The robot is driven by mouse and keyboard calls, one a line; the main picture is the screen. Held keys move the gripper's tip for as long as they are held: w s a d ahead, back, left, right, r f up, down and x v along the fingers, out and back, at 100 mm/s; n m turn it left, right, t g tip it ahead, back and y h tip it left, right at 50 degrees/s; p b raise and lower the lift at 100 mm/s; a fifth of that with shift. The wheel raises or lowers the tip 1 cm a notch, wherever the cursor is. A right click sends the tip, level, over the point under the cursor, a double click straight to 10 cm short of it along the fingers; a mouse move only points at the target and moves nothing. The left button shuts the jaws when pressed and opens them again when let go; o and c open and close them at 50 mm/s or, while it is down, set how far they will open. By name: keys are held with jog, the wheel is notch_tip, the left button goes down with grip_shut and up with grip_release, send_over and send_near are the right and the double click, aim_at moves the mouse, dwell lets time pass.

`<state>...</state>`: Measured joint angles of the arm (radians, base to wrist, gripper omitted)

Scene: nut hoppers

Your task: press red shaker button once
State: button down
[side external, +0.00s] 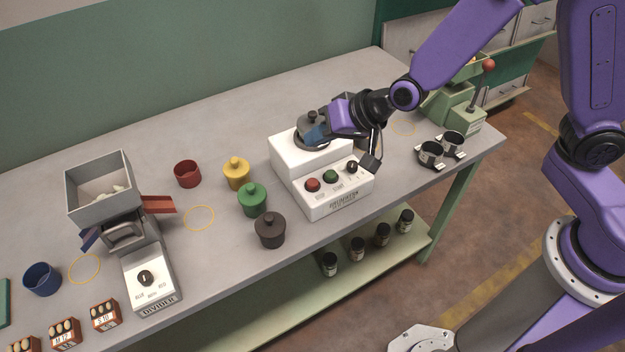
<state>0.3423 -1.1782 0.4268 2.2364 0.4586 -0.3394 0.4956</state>
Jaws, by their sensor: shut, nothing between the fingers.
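The white shaker (283,160) stands right of the table's middle, with a sloped front panel. The red button (313,184) is at the left of that panel, with a green button (330,176) beside it and a black knob (352,167) further right. The red button is in plain view with nothing on it. My gripper (371,162) is shut and empty, pointing down by the panel's right end, close to the black knob. I cannot tell whether it touches the knob. A grey lidded pot (312,123) sits on top of the shaker, partly hidden by my wrist.
Green (252,200), yellow (236,173) and dark (270,231) lidded pots stand left of the shaker. Two black cups (431,154) on a stand are to its right. A grey hopper divider (100,190) stands at far left, with a red cup (187,174) nearby.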

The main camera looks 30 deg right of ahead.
aim_at(317, 182)
jog(key=shift+w+f, duration=0.1)
dwell(0.3)
jog(key=shift+f, duration=4.3)
jog(key=shift+f, duration=0.2)
jog(key=shift+f, duration=0.25)
jog(key=shift+f, duration=0.5)
jog(key=shift+r, duration=0.95)
jog(key=shift+r, duration=2.5)
